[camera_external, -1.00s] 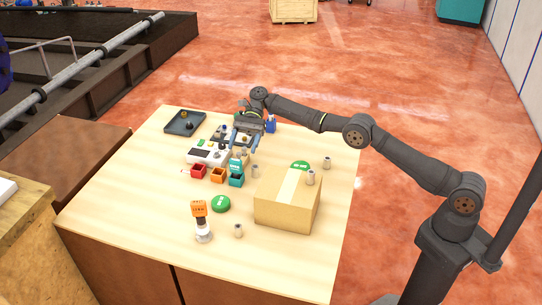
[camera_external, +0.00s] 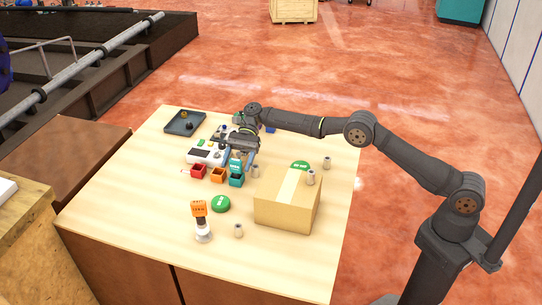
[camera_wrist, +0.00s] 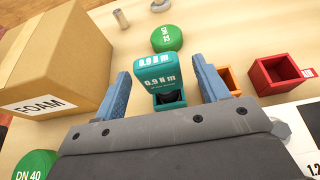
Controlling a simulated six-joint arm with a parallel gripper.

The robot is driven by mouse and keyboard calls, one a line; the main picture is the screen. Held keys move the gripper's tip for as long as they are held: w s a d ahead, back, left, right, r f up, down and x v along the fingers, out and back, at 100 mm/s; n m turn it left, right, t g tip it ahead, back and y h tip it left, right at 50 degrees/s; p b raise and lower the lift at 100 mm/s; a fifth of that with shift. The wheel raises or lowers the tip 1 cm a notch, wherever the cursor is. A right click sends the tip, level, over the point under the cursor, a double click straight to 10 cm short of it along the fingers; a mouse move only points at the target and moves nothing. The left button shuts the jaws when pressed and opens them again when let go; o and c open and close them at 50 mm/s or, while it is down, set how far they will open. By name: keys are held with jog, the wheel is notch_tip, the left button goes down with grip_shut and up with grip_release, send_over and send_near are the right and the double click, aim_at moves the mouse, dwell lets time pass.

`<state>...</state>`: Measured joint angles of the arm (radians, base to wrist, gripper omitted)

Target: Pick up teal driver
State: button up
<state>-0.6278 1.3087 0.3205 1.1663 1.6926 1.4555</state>
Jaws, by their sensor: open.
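The teal driver (camera_wrist: 157,75), marked 0.9 N m, stands upright in its teal bin (camera_wrist: 171,102) on the table. In the external view the driver (camera_external: 236,165) and teal bin (camera_external: 236,181) are at the right end of a row of bins. My gripper (camera_wrist: 161,78) is open, its two blue fingers on either side of the driver, with gaps showing between them and it. In the external view my gripper (camera_external: 247,163) hangs just beside and above the driver. The driver's lower part is hidden inside the bin.
An orange bin (camera_wrist: 229,81) and a red bin (camera_wrist: 280,75) stand close to the right finger. A cardboard box (camera_wrist: 60,50) marked FOAM is left of the fingers. A green disc (camera_wrist: 167,39) lies beyond the driver. An orange driver (camera_external: 199,209) stands near the table's front.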

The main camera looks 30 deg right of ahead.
jog(key=shift+c, duration=0.5)
jog(key=c, duration=1.1)
jog(key=shift+o, duration=0.2)
jog(key=shift+r, duration=0.1)
